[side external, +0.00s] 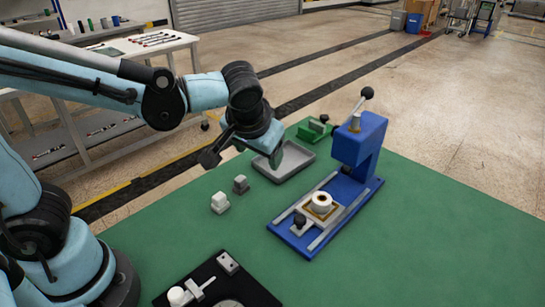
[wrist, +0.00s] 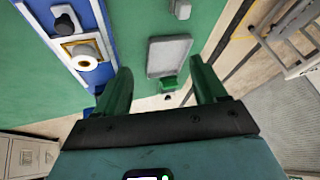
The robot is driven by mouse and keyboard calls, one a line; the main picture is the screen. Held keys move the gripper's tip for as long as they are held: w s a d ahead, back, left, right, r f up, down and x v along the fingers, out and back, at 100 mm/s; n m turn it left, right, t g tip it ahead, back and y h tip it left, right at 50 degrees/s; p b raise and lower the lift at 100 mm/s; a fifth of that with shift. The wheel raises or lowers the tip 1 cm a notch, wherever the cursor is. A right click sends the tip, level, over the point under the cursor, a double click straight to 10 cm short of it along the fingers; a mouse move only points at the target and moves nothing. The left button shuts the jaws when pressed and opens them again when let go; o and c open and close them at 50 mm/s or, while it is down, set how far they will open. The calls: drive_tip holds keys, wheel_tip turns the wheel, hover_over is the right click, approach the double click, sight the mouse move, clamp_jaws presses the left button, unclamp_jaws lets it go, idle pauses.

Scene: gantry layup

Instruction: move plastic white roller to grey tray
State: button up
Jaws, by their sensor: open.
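A short white round piece with a hollow centre (side external: 321,203), which looks like the white roller, sits on a gold-edged square seat on the blue press; it also shows in the wrist view (wrist: 82,62). The grey tray (side external: 293,168) lies flat on the green table behind and left of the press; no item shows in its visible part. It also shows in the wrist view (wrist: 168,57). My gripper (wrist: 160,68) is open with nothing between its green fingers. In the side view, my gripper (side external: 270,150) hangs above the tray, apart from the roller, and hides part of the tray.
The blue press (side external: 360,150) has a tall head and lever. A white block (side external: 220,203) and a grey block (side external: 240,184) stand left of it. A green item (side external: 314,129) is behind the tray. A black plate (side external: 240,288) with white parts lies in front. The right table is clear.

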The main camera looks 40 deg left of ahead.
drive_tip(key=s+a+m+t+h, duration=0.2)
drive_tip(key=s+a+h, duration=0.1)
drive_tip(key=s+a, duration=0.2)
drive_tip(key=shift+s+a+f, duration=0.15)
drive_tip(key=shift+s+a, duration=0.15)
drive_tip(key=shift+s, duration=0.3)
drive_tip(key=shift+o, duration=0.4)
drive_tip(key=shift+s+m+t, duration=0.15)
drive_tip(key=shift+m+t, duration=0.15)
